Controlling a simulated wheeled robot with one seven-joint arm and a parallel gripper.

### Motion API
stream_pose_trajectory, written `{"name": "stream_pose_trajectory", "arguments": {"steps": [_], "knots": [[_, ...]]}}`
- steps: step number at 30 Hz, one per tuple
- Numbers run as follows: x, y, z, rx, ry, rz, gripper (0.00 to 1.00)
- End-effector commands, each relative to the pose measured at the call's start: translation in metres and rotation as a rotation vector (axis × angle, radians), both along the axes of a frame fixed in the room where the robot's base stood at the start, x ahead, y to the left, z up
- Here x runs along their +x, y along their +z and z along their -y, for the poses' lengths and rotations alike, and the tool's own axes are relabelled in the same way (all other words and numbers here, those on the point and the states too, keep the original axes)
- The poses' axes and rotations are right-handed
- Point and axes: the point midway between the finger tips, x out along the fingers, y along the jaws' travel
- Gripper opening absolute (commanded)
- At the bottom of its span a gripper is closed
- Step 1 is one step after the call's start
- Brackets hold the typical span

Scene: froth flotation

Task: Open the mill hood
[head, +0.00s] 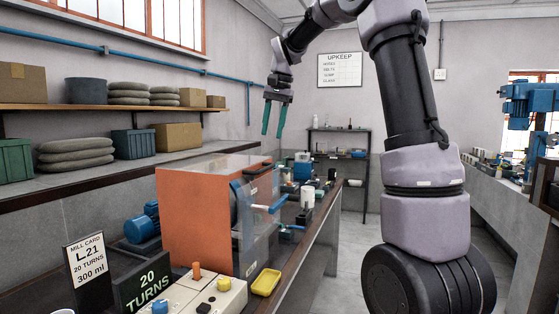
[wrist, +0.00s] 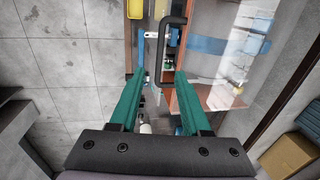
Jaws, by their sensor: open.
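The mill is a box with an orange side panel (head: 195,215) on the bench at the centre left of the head view. Its clear hood (head: 238,165) appears to be down over it. In the wrist view the clear hood (wrist: 235,75) lies at the right, and a black bar handle (wrist: 163,50) stands at its edge. My gripper (head: 273,134) hangs above the mill, fingers downward. In the wrist view my gripper (wrist: 160,80) is open and empty. The handle shows beyond and between the fingertips, apparently without contact.
A loaded wall shelf (head: 110,107) runs along the left. The air around my gripper looks clear.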

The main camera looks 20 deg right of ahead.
Motion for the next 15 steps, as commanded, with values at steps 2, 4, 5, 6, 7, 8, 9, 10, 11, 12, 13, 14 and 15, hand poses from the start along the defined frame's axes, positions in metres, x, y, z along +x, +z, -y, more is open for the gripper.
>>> {"name": "stream_pose_trajectory", "arguments": {"steps": [2,4,5,6,7,8,9,10,11,12,13,14,15], "knots": [[0.002,-0.005,-0.001,0.0,0.0,-0.004,0.47],[0.002,-0.013,-0.003,0.001,-0.001,-0.006,0.47],[0.003,-0.017,-0.003,0.001,-0.001,-0.006,0.47],[0.003,-0.024,-0.004,0.0,-0.001,-0.007,0.47],[0.004,-0.029,-0.005,0.0,0.0,-0.006,0.47],[0.004,-0.035,-0.006,0.0,0.0,-0.008,0.47],[0.005,-0.043,-0.007,0.001,-0.001,-0.007,0.47],[0.006,-0.049,-0.008,0.001,0.0,-0.006,0.47],[0.006,-0.055,-0.009,0.0,0.0,-0.007,0.47],[0.007,-0.062,-0.01,0.0,0.001,-0.006,0.47],[0.008,-0.068,-0.011,0.0,0.0,-0.007,0.47],[0.008,-0.073,-0.012,0.001,0.0,-0.007,0.47],[0.009,-0.079,-0.013,0.001,0.0,-0.006,0.47]]}}
